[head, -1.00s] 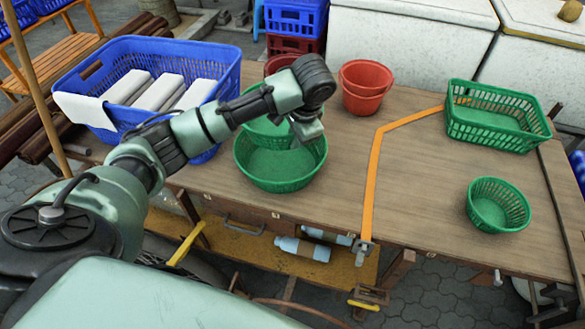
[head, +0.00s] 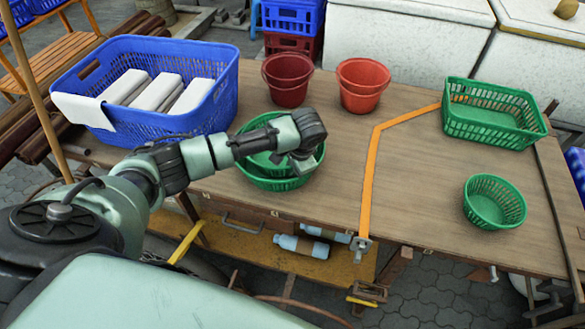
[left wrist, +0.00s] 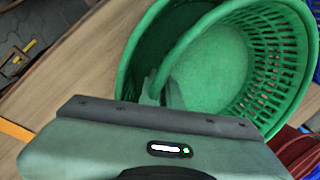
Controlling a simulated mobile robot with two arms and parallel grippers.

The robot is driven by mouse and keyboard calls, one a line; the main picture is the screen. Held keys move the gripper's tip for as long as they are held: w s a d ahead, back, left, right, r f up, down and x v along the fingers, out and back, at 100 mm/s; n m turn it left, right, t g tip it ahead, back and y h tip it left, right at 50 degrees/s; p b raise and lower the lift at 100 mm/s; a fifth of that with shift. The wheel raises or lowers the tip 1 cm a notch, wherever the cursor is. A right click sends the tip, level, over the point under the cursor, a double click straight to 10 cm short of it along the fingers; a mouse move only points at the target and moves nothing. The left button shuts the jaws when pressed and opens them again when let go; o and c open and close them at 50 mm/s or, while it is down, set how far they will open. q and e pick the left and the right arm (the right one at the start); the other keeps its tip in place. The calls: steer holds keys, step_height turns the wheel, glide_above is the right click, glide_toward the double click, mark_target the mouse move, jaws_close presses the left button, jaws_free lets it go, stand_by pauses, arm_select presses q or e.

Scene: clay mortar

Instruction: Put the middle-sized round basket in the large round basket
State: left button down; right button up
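The large round green basket (head: 285,184) stands on the table left of centre in the head view. The middle-sized round green basket (head: 266,160) overlaps it and appears to sit inside its rim, partly hidden by my left arm. In the left wrist view, the middle-sized basket (left wrist: 215,75) lies within the large basket's wall (left wrist: 138,55); whether it rests on the bottom cannot be told. My left gripper (left wrist: 160,92) has its fingers at the middle-sized basket's rim, seemingly closed on it. My right gripper is not in view.
A small round green basket (head: 494,202) and a rectangular green basket (head: 490,138) stand at right. Two red buckets (head: 287,92) (head: 361,98) stand behind. A blue crate (head: 222,98) with white bundles is at left. An orange strap (head: 370,165) crosses the table; the table's centre right is clear.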

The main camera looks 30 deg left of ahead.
arm_select(q)
steer(key=shift+f, duration=0.15)
steer(key=shift+f, duration=0.45)
steer(key=c, duration=1.6)
jaws_free()
steer(key=v, duration=1.3)
steer(key=shift+w+a+r, duration=0.1)
steer(key=shift+a+r, duration=0.1)
